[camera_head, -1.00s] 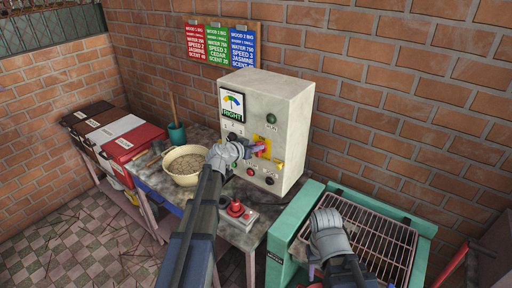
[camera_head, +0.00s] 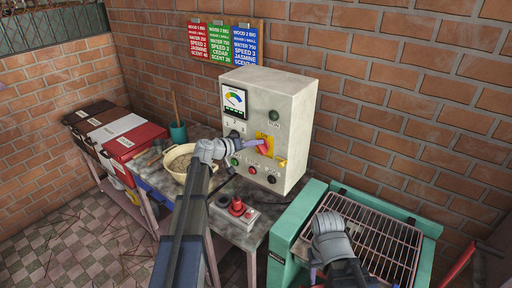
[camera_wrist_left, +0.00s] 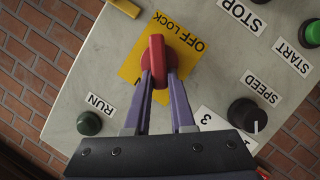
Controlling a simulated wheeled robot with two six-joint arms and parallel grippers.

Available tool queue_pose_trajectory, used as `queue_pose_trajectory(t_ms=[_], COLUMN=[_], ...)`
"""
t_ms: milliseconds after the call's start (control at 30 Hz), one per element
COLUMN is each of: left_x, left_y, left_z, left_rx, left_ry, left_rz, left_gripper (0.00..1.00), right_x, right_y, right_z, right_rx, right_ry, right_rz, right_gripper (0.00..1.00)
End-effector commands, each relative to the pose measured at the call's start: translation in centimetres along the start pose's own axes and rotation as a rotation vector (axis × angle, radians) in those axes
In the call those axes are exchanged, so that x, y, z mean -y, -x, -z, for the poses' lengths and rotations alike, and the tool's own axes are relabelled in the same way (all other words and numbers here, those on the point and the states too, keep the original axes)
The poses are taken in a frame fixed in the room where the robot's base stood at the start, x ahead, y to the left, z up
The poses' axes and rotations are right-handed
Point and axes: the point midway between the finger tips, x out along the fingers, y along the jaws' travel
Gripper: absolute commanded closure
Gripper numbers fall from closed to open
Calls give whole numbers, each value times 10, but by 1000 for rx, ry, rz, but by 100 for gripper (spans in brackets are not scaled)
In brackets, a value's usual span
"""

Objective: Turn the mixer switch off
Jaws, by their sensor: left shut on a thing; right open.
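The mixer switch is a red rotary handle (camera_head: 264,147) on a yellow plate (camera_wrist_left: 136,66) on the front of the pale control box (camera_head: 285,95). My left gripper (camera_head: 256,143) reaches it from the left. In the left wrist view, the purple fingers of my left gripper (camera_wrist_left: 158,80) are shut on the red handle (camera_wrist_left: 156,52). The "OFF LOCK" lettering shows beside the handle; other lettering on the plate is mostly hidden by the fingers. My right gripper (camera_head: 316,272) is open at the bottom, apart from the switch and partly cut off.
A green RUN lamp (camera_wrist_left: 89,123), a black SPEED knob (camera_wrist_left: 246,115) and a green START button (camera_wrist_left: 311,32) surround the switch. A bowl of brown material (camera_head: 182,162) and a red emergency button (camera_head: 237,206) are near my left arm. A wire rack (camera_head: 375,245) stands at right.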

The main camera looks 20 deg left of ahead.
Motion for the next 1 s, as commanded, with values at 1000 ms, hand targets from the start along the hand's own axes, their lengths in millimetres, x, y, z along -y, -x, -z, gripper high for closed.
queue_pose_trajectory(t_ms=[1000], left_x=[20], left_y=[-4], left_z=[-11], left_rx=[5], left_ry=[756], left_rz=[-309], left_gripper=[100], right_x=[8], right_y=[-79], right_z=[5], right_rx=[0], right_ry=[-1], right_rz=[0], right_gripper=[50])
